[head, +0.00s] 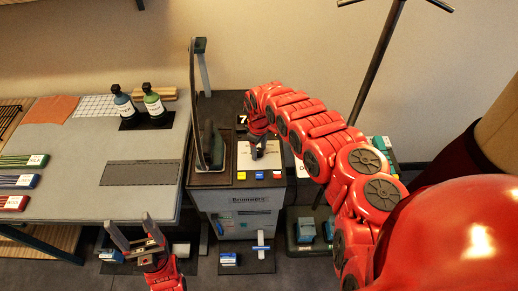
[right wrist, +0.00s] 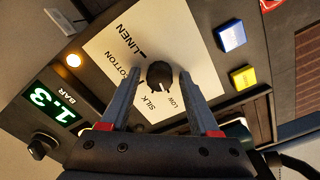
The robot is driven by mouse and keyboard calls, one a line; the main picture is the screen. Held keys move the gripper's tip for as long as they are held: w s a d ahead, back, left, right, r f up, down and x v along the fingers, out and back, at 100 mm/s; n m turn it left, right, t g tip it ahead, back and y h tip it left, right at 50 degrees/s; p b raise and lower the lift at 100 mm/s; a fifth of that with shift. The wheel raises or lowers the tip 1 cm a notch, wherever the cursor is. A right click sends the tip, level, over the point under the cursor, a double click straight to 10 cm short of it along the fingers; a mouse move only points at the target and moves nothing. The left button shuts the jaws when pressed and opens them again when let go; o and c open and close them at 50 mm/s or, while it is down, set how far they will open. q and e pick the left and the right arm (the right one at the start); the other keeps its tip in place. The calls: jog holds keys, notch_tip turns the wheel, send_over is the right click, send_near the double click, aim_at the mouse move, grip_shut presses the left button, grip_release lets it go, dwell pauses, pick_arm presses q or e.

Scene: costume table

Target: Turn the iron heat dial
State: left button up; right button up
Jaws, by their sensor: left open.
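The iron heat dial (right wrist: 160,76) is a round black knob on a pale plate (right wrist: 112,45) marked LINEN, COTTON, SILK and LOW. Its white mark faces the lower side, between SILK and LOW. My right gripper (right wrist: 159,70) is open, with one grey finger on each side of the dial and a visible gap at each side. In the head view my right gripper (head: 258,149) reaches down over the station's control panel and hides the dial. My left gripper (head: 134,230) is open and empty, low in front of the table.
Beside the dial are a lit orange lamp (right wrist: 73,60), a green display (right wrist: 52,105) reading 1.3, another black knob (right wrist: 42,146), and blue (right wrist: 231,36) and yellow (right wrist: 243,77) buttons. A tall iron (head: 212,145) stands left of the panel. Two bottles (head: 153,100) stand on the grey table.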

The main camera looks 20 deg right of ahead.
grip_shut()
jog(key=shift+w+m, duration=0.1)
jog(key=shift+m, duration=0.5)
jog(key=shift+m+b, duration=0.45)
jog(key=shift+m, duration=0.25)
jog(key=shift+m+b, duration=0.45)
jog(key=shift+m, duration=0.25)
jog(key=m+b, duration=0.2)
jog(key=m, duration=0.1)
jog(key=shift+f, duration=0.1)
jog(key=shift+m+b, duration=0.5)
